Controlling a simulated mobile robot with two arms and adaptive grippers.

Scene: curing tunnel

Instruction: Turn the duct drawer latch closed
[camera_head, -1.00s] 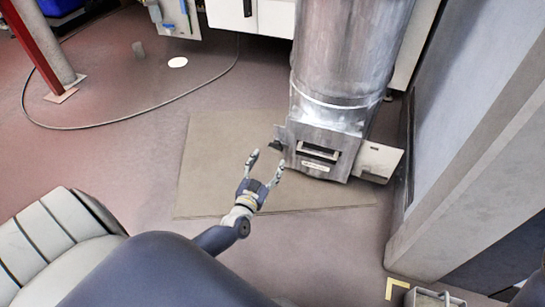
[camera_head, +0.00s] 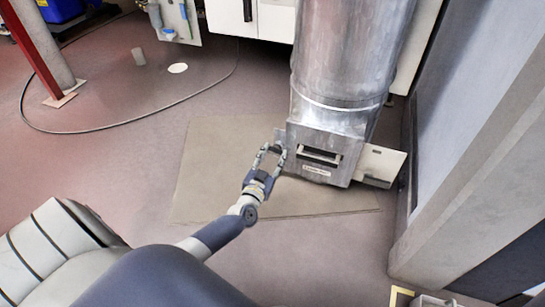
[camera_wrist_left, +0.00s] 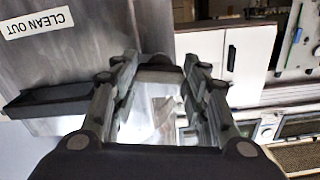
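The duct drawer (camera_head: 320,156) sits in the square box at the foot of the round metal duct, with a dark slot and a label on its front. The latch is at the box's left edge, mostly hidden behind my left gripper in the head view. My left gripper (camera_head: 270,151) is at that edge with its fingers apart. In the left wrist view, a dark rounded piece (camera_wrist_left: 158,60), which looks like part of the latch, shows between the fingertips. I cannot tell whether the fingers touch it. The dark drawer handle (camera_wrist_left: 60,100) is left of the fingers. My right gripper is not in view.
The metal duct (camera_head: 345,60) rises above the box. A pale plate (camera_head: 381,163) sticks out on its right, close to the grey wall (camera_head: 480,150). A tan mat (camera_head: 215,180) lies under and in front. A black cable (camera_head: 130,123) curves over the floor at left.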

